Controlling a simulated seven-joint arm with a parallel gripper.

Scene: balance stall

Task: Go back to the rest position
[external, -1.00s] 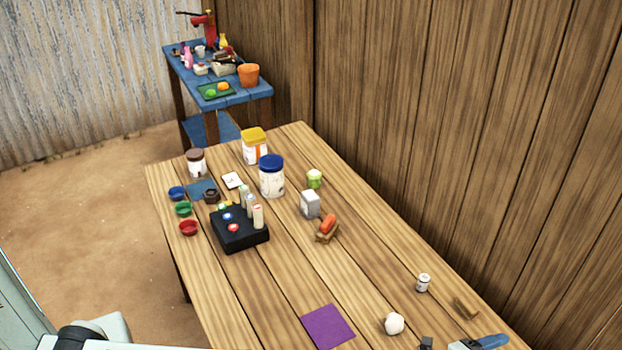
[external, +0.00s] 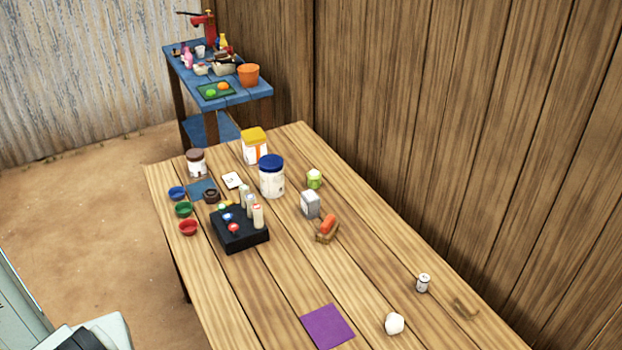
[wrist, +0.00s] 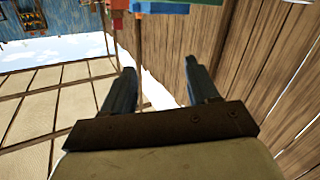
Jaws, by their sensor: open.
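My gripper (wrist: 160,85) shows in the wrist view with its two dark fingers spread apart and nothing between them. It points away from the tabletop, toward walls, bright sky and a tiled surface. In the external view the gripper is out of frame; only a pale part of my arm (external: 108,330) shows at the bottom left corner. The wooden table (external: 270,290) stands clear of my arm in that view.
The table holds a black block (external: 240,238) with several upright tubes, a blue-lidded jar (external: 271,178), a purple square (external: 327,326), a white lump (external: 394,323) and a small white jar (external: 423,282). A wooden wall (external: 450,120) runs along the right.

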